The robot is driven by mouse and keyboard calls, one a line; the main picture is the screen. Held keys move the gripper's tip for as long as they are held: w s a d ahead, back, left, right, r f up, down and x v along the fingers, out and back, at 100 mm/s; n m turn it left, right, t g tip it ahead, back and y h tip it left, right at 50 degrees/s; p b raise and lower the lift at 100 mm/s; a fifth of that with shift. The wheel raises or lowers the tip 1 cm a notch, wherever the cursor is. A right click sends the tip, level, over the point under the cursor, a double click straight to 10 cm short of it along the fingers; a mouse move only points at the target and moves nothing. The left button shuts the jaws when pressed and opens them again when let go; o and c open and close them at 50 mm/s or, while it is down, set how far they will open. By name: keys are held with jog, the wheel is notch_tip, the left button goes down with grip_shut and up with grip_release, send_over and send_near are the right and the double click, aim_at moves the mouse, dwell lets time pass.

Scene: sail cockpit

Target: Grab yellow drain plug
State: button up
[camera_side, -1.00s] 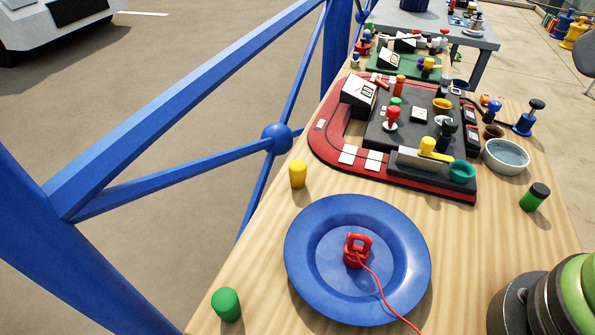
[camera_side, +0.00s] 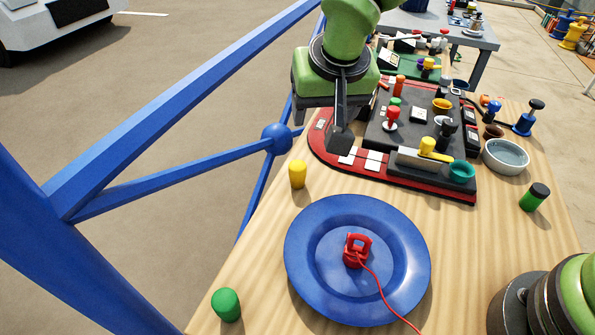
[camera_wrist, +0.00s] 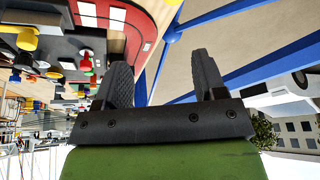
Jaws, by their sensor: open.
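The yellow drain plug (camera_side: 297,174) appears to be the small yellow cylinder standing upright on the wooden table in the side view, near its left edge. My gripper (camera_side: 340,138) hangs above and behind it, over the left end of the red-edged panel, apart from the plug. In the wrist view my gripper (camera_wrist: 162,78) has its two dark fingers spread with nothing between them.
A blue plate (camera_side: 305,285) holding a red corded object (camera_side: 357,250) lies in front of the plug. A green plug (camera_side: 226,304) stands front left. The red-edged panel (camera_side: 460,194) with knobs lies behind. A blue railing (camera_side: 180,120) runs along the left.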

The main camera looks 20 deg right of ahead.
send_near(298, 165)
jog(key=x, duration=0.4)
jog(key=shift+a+f, duration=0.25)
jog(key=shift+f, duration=0.1)
jog(key=shift+d+x, duration=0.15)
jog(key=shift+x, duration=1.4)
jog(key=shift+d+x, duration=0.15)
jog(key=shift+x, duration=1.4)
jog(key=shift+w+r, duration=0.1)
jog(key=shift+w, duration=0.05)
jog(key=shift+c, duration=0.4)
jog(key=c, duration=0.9)
